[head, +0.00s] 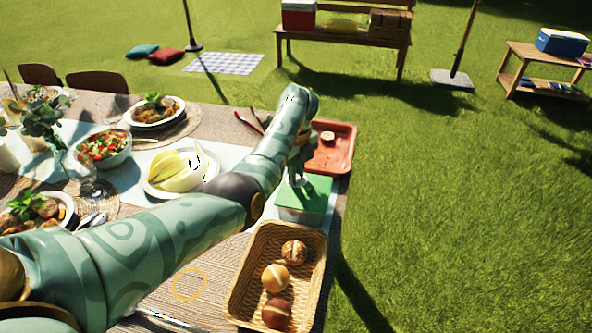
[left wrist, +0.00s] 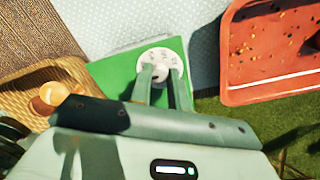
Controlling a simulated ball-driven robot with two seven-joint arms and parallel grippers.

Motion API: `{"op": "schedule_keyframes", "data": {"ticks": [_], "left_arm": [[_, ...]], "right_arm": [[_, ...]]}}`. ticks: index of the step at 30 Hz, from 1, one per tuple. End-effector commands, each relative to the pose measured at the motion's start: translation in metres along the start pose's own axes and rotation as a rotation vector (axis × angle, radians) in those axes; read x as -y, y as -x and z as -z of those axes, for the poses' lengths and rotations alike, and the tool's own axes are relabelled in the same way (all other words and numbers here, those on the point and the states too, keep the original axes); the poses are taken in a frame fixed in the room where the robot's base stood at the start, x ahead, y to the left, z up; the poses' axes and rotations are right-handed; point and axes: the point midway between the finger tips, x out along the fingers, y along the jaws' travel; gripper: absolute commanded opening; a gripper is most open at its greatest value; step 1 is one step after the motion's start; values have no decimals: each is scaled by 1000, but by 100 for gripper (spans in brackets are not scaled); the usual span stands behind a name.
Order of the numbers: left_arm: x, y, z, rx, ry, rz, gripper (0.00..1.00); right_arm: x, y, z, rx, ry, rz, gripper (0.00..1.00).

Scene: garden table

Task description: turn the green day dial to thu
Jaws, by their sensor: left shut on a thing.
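The green day dial is a box with a green top (head: 318,193) at the right edge of the table; its green face also shows in the left wrist view (left wrist: 112,76). A round white dial (left wrist: 158,62) with small dark marks sits on that face; the marks are too small to read. My left gripper (head: 297,181) points down onto it from above. In the left wrist view its fingers (left wrist: 161,76) are shut on the dial's knob, which they mostly hide. My right gripper is not in view.
A wicker basket (head: 231,297) with bread rolls stands just in front of the box. A red tray (head: 346,150) lies behind it. A plate of pale fruit (head: 180,172) and a salad bowl (head: 104,147) stand to the left. Grass lies beyond the table's right edge.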

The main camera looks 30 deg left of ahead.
Motion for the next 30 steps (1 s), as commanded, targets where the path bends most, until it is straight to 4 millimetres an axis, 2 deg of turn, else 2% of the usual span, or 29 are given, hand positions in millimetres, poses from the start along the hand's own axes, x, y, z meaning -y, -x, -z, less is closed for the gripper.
{"op": "schedule_keyframes", "data": {"ticks": [8,30], "left_arm": [[0,1,1,2,-168,1,0],[1,2,2,22,-866,1,0]], "right_arm": [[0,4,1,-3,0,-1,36],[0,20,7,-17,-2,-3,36]]}}
